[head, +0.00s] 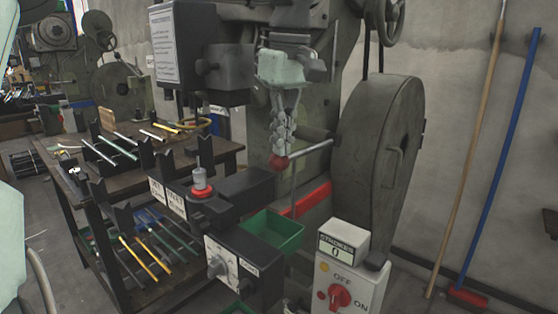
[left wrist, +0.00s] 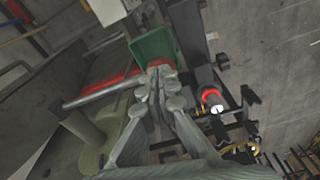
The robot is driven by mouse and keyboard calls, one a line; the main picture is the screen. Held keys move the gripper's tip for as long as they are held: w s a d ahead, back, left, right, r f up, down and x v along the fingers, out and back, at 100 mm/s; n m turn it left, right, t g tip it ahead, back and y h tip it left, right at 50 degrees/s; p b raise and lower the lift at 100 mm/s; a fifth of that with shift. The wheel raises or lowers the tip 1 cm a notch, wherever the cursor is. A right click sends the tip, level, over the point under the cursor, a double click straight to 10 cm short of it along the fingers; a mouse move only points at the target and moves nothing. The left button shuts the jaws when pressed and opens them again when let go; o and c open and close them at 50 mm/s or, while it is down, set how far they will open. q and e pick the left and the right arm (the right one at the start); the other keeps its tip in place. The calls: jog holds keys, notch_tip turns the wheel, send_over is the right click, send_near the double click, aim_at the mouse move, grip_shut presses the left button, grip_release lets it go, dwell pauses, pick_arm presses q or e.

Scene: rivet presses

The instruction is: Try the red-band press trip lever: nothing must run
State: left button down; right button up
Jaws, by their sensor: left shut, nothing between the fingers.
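The press trip lever (head: 312,152) is a bare metal rod with a red ball knob (head: 279,162) at its left end. My left gripper (head: 281,146) is shut and empty, pointing down, its fingertips right at the top of the knob. I cannot tell whether they touch it. In the left wrist view the shut fingers (left wrist: 158,80) cover most of the knob, and the lever rod (left wrist: 100,94) runs left from them. The press has a red band (head: 307,201) low on its body. The strokes counter (head: 340,250) reads 0. My right gripper is not in view.
A control box with a red OFF/ON switch (head: 340,296) stands at the front. A green bin (head: 272,231) sits below the lever. The large flywheel (head: 382,150) is close on the right. A rack table (head: 66,180) with coloured rods stands left.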

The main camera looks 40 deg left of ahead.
aim_at(282, 167)
pick_arm(q)
jog(key=shift+f, duration=0.35)
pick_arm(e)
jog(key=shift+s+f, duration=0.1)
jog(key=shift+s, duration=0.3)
pick_arm(q)
jog(key=shift+f+b, duration=1.25)
jog(key=shift+f, duration=1.05)
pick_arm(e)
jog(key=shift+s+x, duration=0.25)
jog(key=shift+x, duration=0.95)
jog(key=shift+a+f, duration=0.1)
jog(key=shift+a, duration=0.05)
